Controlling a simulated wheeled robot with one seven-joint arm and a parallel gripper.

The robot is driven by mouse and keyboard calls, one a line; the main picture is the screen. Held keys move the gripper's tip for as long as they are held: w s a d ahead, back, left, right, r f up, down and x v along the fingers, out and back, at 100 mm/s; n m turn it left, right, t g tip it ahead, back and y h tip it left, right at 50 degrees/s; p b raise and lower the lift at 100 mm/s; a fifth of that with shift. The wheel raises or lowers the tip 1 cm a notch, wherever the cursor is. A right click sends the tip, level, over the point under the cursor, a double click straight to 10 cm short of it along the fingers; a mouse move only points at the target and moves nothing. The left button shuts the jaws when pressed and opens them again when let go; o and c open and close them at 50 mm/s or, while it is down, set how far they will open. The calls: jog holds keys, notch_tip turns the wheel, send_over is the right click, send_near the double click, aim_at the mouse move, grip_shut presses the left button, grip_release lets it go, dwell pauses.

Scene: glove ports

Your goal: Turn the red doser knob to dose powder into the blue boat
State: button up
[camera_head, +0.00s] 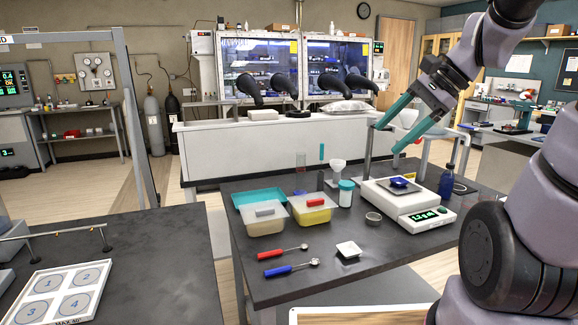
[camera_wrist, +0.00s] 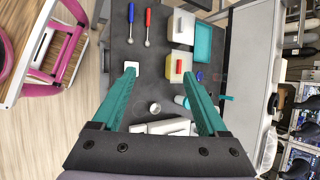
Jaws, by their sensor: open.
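The blue boat (camera_head: 400,183) sits on the pan of a white balance (camera_head: 398,205) on the dark bench. A grey upright post (camera_head: 368,152) stands behind the balance. I cannot make out the red doser knob; a pale, reddish shape (camera_head: 408,117) shows partly behind my gripper, but I cannot tell what it is. My gripper (camera_head: 387,140) has teal fingers spread wide, empty, above the balance and near the post. In the wrist view my gripper (camera_wrist: 159,72) is also empty over the bench, and the balance (camera_wrist: 165,127) is partly hidden below it.
A clear tub (camera_head: 265,222) and a yellow-filled tub (camera_head: 312,215) stand by a teal tray (camera_head: 245,194). Red (camera_head: 272,254) and blue (camera_head: 280,270) spoons lie in front.

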jog(key=s+d+r+n+t+h, duration=0.3)
jog(key=s+r+n+h, duration=0.1)
jog(key=n, duration=0.5)
jog(key=shift+s+r+t+h, duration=0.4)
jog(key=shift+s+r, duration=0.2)
jog(key=shift+r, duration=0.25)
